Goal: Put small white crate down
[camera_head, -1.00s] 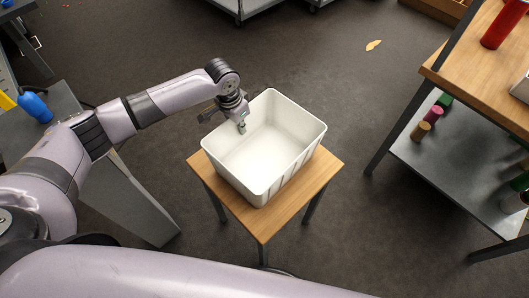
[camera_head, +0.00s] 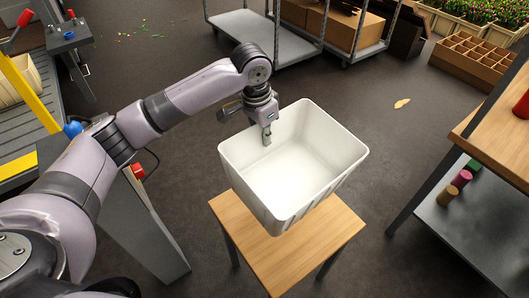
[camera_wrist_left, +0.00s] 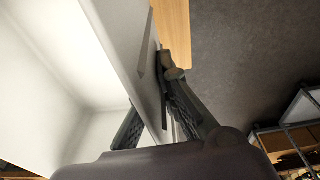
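The small white crate (camera_head: 318,203) is empty and roughly level, above a small wooden-topped table (camera_head: 250,232). It looks raised off the tabletop, though its underside is hidden. My left gripper (camera_head: 266,136) is at the crate's far left wall, with a finger visible inside. In the left wrist view, the gripper fingers (camera_wrist_left: 158,112) stand on both sides of the crate's wall (camera_wrist_left: 122,45) and pinch it. My right gripper is out of view.
A shelf table (camera_head: 470,225) stands at the right. Grey carts (camera_head: 268,45) with cardboard boxes are at the back. A divided wooden crate (camera_head: 473,60) sits at the back right. Open dark floor (camera_head: 150,65) lies behind the small table.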

